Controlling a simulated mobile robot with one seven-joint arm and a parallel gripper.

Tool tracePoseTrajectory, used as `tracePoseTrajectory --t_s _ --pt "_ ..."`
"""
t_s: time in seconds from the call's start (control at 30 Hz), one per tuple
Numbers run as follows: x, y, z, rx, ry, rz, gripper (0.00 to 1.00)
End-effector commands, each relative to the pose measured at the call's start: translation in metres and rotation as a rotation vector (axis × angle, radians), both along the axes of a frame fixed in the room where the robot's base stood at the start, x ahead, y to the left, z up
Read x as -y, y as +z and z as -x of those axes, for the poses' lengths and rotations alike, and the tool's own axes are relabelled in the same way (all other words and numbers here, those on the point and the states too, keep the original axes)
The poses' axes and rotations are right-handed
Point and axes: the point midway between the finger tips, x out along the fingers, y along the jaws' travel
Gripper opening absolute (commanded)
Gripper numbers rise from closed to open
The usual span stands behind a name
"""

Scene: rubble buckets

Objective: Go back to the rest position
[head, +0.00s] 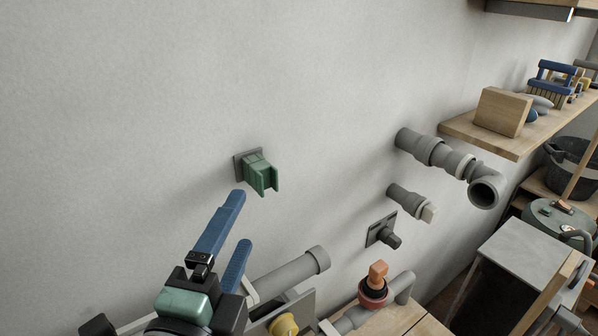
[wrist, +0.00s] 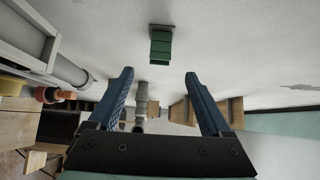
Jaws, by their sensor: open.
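My gripper (head: 240,228) has two blue fingers and is raised in front of the light wall, at the lower left of the head view. In the wrist view my gripper (wrist: 160,92) is open, with its fingers spread apart and nothing between them. A green bracket (head: 261,174) on a grey plate is fixed to the wall just above and beyond the fingertips in the head view. The green bracket also shows in the wrist view (wrist: 161,46), at the top middle, apart from the fingers.
Grey pipes (head: 432,153) stick out of the wall at the right. A wooden shelf (head: 500,137) holds a wooden block (head: 503,111). An orange-handled valve (head: 376,283) stands above the wooden bench (head: 408,318). A dark bucket (head: 570,165) is at far right. The upper-left wall is bare.

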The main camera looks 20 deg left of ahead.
Motion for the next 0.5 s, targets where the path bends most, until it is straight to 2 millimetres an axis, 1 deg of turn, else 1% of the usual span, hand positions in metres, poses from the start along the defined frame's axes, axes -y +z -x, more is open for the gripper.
tracePoseTrajectory --t_s 0.07,0.13,0.23,0.27,0.37,0.4,0.47,0.5 --pt "0.000 0.001 0.000 0.002 0.000 0.002 0.83" --pt "0.003 0.007 -0.003 0.020 -0.002 0.026 0.83" --pt "0.012 0.026 -0.011 0.082 -0.011 0.118 0.83" --pt "0.016 0.035 -0.014 0.109 -0.017 0.159 0.83" --pt "0.034 0.070 -0.023 0.219 -0.050 0.326 0.83" --pt "0.042 0.085 -0.026 0.265 -0.070 0.401 0.83" --pt "0.054 0.108 -0.028 0.333 -0.108 0.515 0.83" --pt "0.063 0.124 -0.029 0.379 -0.138 0.590 0.83"
